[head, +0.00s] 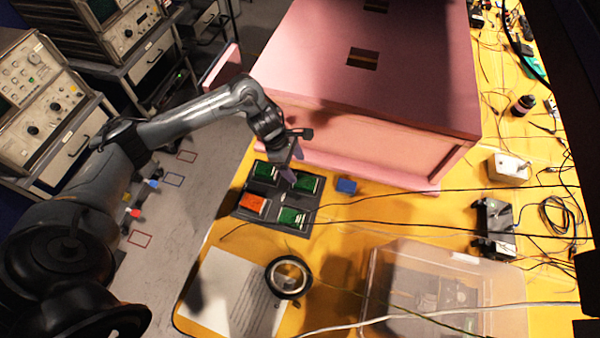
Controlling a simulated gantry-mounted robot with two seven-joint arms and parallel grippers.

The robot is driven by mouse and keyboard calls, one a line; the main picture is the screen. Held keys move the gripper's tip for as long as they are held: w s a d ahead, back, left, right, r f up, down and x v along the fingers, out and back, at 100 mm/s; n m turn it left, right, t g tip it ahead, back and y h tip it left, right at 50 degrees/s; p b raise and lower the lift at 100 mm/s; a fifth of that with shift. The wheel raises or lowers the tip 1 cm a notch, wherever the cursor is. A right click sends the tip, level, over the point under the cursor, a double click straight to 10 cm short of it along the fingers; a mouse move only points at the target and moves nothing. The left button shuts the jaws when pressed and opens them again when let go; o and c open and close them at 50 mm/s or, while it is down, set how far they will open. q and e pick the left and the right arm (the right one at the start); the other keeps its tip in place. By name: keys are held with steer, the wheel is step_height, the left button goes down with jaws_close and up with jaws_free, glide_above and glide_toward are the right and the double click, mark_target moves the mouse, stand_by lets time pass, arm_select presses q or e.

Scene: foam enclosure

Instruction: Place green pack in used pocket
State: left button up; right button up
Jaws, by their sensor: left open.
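A dark tray (272,194) with pockets lies on the yellow table in front of the pink foam box. Green packs sit in it at the back left (264,170), back right (307,183) and front right (292,218). An orange pack (253,205) sits at the front left. I cannot tell which pocket is the used one. My left gripper (289,178) is open, over the back of the tray between the two back green packs. Its fingers partly cover the tray, and I cannot tell whether they touch a pack. My right gripper is out of view.
The pink foam box (390,70) stands close behind the tray. A small blue block (346,186) lies right of the tray. A tape roll (289,277), a paper sheet (230,293) and a clear plastic bin (445,290) lie nearer. Thin cables cross the table.

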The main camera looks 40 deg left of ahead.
arm_select(q)
steer(key=s+d+n+t, duration=0.2)
steer(key=d+n+t, duration=0.4)
steer(key=d+n, duration=1.25)
steer(key=s+a+n+g+y, duration=0.2)
steer(key=s+n, duration=0.7)
steer(key=n, duration=0.5)
steer(key=s+a+n+g+y, duration=0.1)
steer(key=s+a+n, duration=0.3)
steer(key=s+n, duration=0.5)
steer(key=n+g, duration=0.1)
steer(key=n, duration=0.4)
steer(key=shift+a+f+g+y, duration=0.25)
steer(key=shift+f+g+y, duration=0.05)
steer(key=shift+f+y, duration=0.1)
steer(key=shift+w+r, duration=0.1)
